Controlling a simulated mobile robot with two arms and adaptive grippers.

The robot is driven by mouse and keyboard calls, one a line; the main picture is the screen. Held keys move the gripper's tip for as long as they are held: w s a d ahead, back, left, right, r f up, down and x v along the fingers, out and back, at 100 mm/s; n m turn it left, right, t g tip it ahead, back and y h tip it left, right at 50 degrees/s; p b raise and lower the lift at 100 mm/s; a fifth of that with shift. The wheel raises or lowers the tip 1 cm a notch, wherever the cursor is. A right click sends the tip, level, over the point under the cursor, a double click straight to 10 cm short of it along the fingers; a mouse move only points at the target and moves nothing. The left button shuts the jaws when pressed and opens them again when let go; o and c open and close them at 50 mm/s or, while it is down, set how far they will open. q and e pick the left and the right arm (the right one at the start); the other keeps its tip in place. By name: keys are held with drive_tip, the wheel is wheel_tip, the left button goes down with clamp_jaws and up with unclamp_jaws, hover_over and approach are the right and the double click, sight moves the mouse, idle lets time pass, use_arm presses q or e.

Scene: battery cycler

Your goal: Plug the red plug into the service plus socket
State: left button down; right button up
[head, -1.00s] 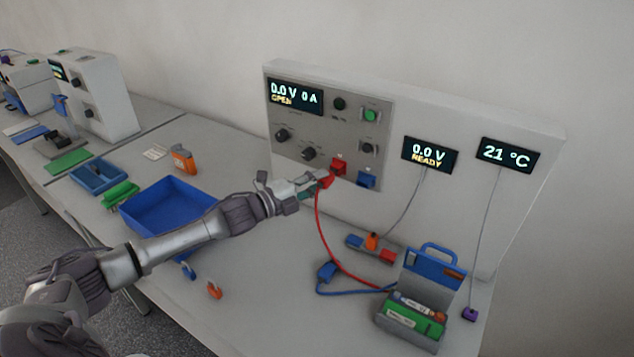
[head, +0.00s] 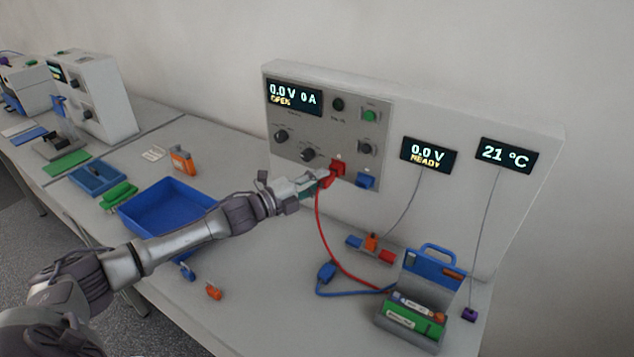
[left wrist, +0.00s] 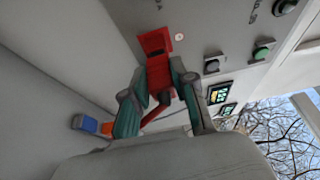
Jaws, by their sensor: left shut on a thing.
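My left gripper (head: 318,181) is shut on the red plug (head: 325,181), right in front of the red socket (head: 339,167) on the cycler panel. In the left wrist view, the red plug (left wrist: 158,75) sits between the two fingers of the gripper (left wrist: 160,88), lined up with the red socket (left wrist: 155,41). Plug and socket meet or nearly meet; I cannot tell how deep the plug sits. A red cable (head: 323,232) hangs from the plug down to the battery holder (head: 407,334). The blue socket (head: 366,181) is to the right. My right gripper is not in view.
A blue plug (head: 327,272) lies on the table with its cable. An orange-topped probe block (head: 371,242) stands below the panel. A blue tray (head: 129,212) lies under my left arm. The panel display (head: 293,96) reads 0.0 V, 0 A, OPEN.

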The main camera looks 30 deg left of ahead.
use_arm(q)
drive_tip(key=shift+w+d, duration=0.1)
drive_tip(key=shift+w, duration=0.35)
drive_tip(key=c, duration=0.8)
unclamp_jaws()
drive_tip(key=shift+c, duration=0.2)
drive_tip(key=shift+s, duration=0.1)
drive_tip(key=v, duration=1.2)
